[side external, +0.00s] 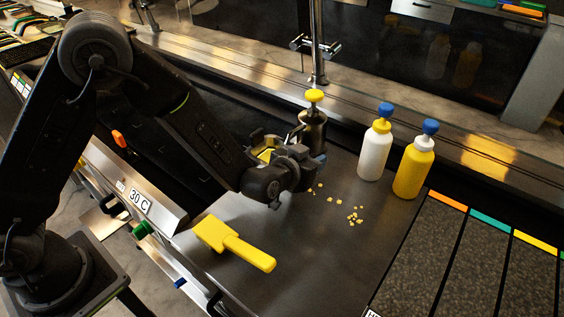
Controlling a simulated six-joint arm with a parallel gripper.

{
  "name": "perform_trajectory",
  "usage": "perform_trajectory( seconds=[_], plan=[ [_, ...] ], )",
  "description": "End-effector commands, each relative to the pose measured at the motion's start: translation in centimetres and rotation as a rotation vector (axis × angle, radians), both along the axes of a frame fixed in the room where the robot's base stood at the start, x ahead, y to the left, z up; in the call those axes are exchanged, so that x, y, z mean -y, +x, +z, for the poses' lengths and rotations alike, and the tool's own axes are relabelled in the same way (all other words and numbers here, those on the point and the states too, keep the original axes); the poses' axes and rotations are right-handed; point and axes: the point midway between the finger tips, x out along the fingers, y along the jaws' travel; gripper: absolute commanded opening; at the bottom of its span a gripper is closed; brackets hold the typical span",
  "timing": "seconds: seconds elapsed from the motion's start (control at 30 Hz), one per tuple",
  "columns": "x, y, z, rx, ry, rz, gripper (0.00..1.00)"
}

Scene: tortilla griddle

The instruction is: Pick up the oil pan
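A small metal pan with yellow contents, which looks like the oil pan (258,141), stands on the dark griddle surface (325,235) near its back left. My gripper (300,178) is just in front of the pan and to its right, low over the griddle. My gripper and wrist hide much of the pan. I cannot tell whether my gripper touches the pan, and its fingers are too dark and small to show whether they are open.
A metal canister with a yellow knob (314,97) stands close behind my gripper. A white bottle (375,150) and a yellow bottle (412,168) stand at the back right. A yellow scraper (235,243) lies in front. Yellow crumbs (354,216) lie right of my gripper.

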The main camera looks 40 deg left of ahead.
Motion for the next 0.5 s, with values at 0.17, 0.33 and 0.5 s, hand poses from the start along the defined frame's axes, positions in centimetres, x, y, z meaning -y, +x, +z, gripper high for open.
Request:
perform_trajectory(
  seconds=[0.17, 0.33, 0.5],
  plan=[
    [0.00, -0.02, 0.02, 0.000, 0.000, 0.000, 0.26],
    [0.00, -0.03, 0.02, 0.000, 0.000, 0.000, 0.09],
    [-0.01, -0.02, 0.03, 0.000, 0.000, 0.000, 0.00]
  ],
)
